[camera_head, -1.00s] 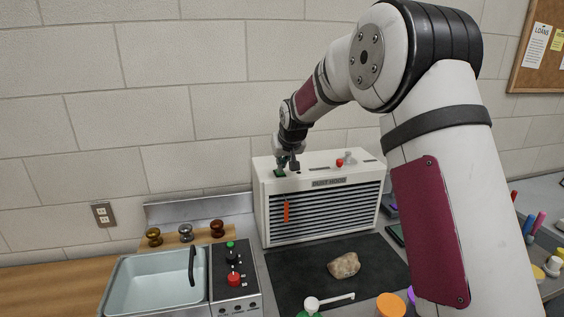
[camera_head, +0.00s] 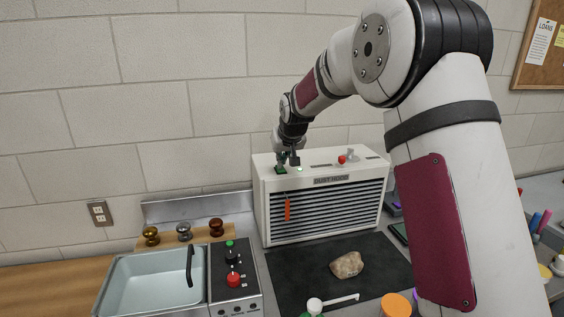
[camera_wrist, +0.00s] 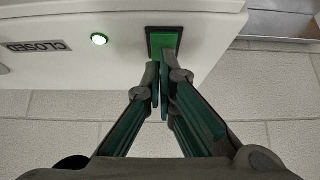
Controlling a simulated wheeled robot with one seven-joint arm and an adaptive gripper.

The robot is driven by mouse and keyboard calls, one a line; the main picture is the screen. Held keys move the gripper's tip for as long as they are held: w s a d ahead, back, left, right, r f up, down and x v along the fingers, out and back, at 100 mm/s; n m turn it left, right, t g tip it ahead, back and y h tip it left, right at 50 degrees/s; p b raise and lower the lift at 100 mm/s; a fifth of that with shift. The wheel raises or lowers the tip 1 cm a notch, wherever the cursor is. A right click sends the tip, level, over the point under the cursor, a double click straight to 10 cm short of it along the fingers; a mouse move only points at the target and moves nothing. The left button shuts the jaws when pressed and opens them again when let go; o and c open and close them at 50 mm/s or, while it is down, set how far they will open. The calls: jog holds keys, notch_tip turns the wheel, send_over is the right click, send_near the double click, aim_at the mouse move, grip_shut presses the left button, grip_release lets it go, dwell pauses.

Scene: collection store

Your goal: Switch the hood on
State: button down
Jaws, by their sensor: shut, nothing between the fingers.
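The dust hood (camera_head: 322,205) is a white box with a dark slatted front, standing at the back of the counter against the wall. On its top left is a green square button (camera_head: 281,170), which also shows in the wrist view (camera_wrist: 165,39) in a dark frame.
A red knob (camera_head: 342,159) and a label reading CLOSED (camera_wrist: 37,47) are on the hood's top. A stone (camera_head: 346,264) lies on the dark mat (camera_head: 290,285) in front. A sink basin (camera_head: 150,285) and a control panel (camera_head: 225,260) stand left.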

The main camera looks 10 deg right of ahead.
jog(key=shift+s+r, duration=0.1)
jog(key=shift+r, duration=0.05)
jog(key=v, duration=1.1)
jog(key=shift+s+r, duration=0.25)
jog(key=s+r, duration=0.2)
jog(key=s, duration=0.8)
jog(key=s+r, duration=0.2)
jog(key=s, duration=0.8)
jog(key=s+f+g, duration=0.1)
jog(key=s+f, duration=0.2)
jog(key=s, duration=0.7)
jog(key=s+f+g, duration=0.1)
jog(key=s+f, duration=0.2)
jog(key=s, duration=0.7)
jog(key=shift+s+a, duration=0.2)
jog(key=shift+s, duration=0.05)
